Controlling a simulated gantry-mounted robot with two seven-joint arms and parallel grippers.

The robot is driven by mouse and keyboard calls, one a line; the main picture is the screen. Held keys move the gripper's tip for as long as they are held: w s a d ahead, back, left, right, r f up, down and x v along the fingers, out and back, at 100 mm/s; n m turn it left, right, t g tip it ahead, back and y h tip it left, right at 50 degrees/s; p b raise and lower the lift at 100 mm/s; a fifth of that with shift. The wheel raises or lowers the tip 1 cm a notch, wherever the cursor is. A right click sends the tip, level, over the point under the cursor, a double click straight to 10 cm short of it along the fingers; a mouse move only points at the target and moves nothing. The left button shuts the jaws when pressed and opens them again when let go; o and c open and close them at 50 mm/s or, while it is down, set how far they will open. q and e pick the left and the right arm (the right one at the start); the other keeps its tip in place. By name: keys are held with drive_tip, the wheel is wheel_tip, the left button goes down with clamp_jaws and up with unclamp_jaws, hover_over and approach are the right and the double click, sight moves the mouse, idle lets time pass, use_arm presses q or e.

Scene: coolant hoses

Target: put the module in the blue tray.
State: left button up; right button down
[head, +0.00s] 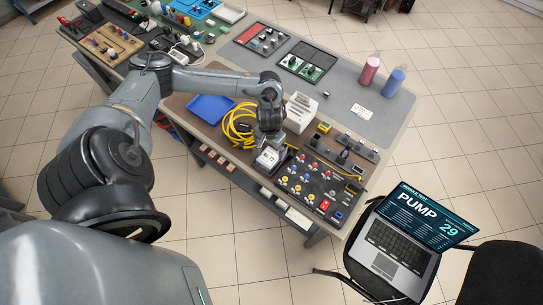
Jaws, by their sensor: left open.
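The blue tray (203,109) lies on the brown mat left of the yellow hose, and it looks empty. My left arm reaches over the bench, and my left gripper (268,148) points down at the near side of the control panel. A small white box with dark marks on its face (267,159) is right under the gripper, beside the panel. It may be the module. The gripper is open; its fingers are small and partly hidden, and I cannot tell whether they touch the box. My right gripper is not in view.
A coiled yellow hose (236,126) lies between tray and gripper. A white slotted box (300,112) stands just beyond the gripper. The panel (318,182) carries several coloured fittings. Pink (370,70) and blue (394,82) bottles stand at the back right. A laptop (407,232) reads PUMP 29.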

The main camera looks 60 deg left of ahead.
sight(271, 154)
use_arm(q)
drive_tip(key=f, duration=0.2)
drive_tip(key=f+b, duration=0.1)
drive_tip(key=shift+w+f, duration=0.2)
drive_tip(key=shift+w, duration=0.1)
drive_tip(key=shift+f, duration=0.75)
drive_tip(key=c, duration=1.5)
drive_tip(key=shift+r, duration=0.15)
drive_tip(key=shift+c, duration=0.3)
